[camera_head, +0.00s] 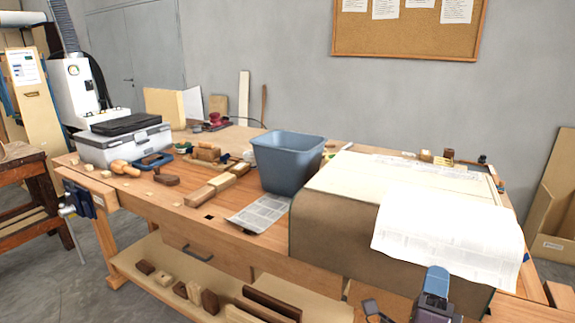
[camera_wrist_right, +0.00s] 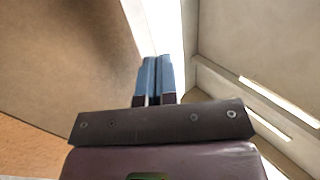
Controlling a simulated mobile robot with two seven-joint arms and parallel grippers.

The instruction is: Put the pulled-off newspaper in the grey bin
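A large sheet of newspaper (camera_head: 450,225) lies over the front right of the brown bent form and hangs down its front side. My right gripper (camera_head: 437,272) is at the sheet's lower hanging edge. In the right wrist view the two blue fingers (camera_wrist_right: 156,68) are close together, and the white sheet (camera_wrist_right: 160,22) narrows to their tips, so they look shut on it. The grey bin (camera_head: 287,165), blue-grey, stands upright on the bench left of the form; its inside bottom is hidden.
The brown form (camera_head: 335,225) fills the right of the workbench (camera_head: 170,200). Another printed sheet (camera_head: 262,213) lies before the bin. Wood blocks (camera_head: 210,188) and a grey case (camera_head: 125,145) are to the left. A lower shelf (camera_head: 150,262) holds several wood pieces.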

